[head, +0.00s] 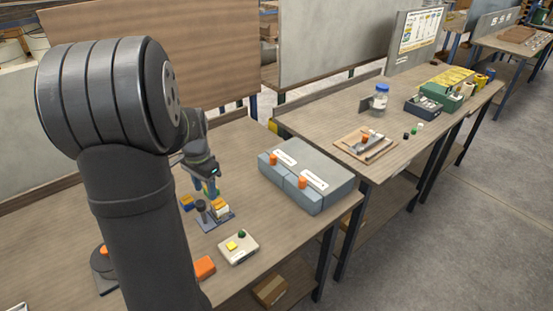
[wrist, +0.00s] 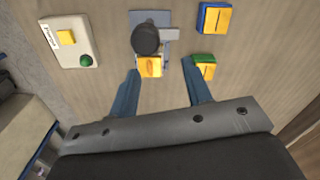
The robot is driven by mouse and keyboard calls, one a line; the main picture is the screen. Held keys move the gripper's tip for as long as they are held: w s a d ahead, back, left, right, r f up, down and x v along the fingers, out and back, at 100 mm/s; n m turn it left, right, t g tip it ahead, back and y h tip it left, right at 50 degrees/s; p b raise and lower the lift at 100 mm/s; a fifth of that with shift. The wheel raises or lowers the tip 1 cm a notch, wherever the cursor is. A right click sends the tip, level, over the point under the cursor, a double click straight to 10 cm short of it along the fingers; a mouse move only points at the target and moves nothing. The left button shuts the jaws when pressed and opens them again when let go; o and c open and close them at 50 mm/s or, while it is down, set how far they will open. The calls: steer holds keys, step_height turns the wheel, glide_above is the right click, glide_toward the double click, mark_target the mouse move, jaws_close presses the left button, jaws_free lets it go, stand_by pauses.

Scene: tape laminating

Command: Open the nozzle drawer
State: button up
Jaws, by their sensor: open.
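The grey-blue drawer unit (head: 325,163) stands on the near bench, right of my gripper in the head view. Its front has two closed drawers side by side, each with an orange knob and a white label. One is the left drawer (head: 271,172), the other the right drawer (head: 298,194). The labels are too small to read, so I cannot tell which is the nozzle drawer. My gripper (head: 211,190) is open and empty, above the small fixture and apart from the drawers. In the wrist view the open fingers (wrist: 160,74) point at the fixture; the drawer unit is not visible there.
A fixture with a black cylinder (wrist: 146,38) and yellow-topped block (wrist: 150,67) lies below my gripper. Blue (wrist: 215,18) and green (wrist: 204,66) yellow-topped blocks are beside it. A button box (head: 238,247) and orange block (head: 204,268) sit in front. Bench before the drawers is mostly clear.

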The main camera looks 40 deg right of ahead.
steer(key=w+d+r, duration=0.3)
steer(key=d+r, duration=0.3)
steer(key=d, duration=0.6)
glide_toward(273, 156)
steer(key=shift+m, duration=0.4)
step_height(273, 156, down, 10)
steer(key=shift+d+f, duration=0.1)
jaws_close()
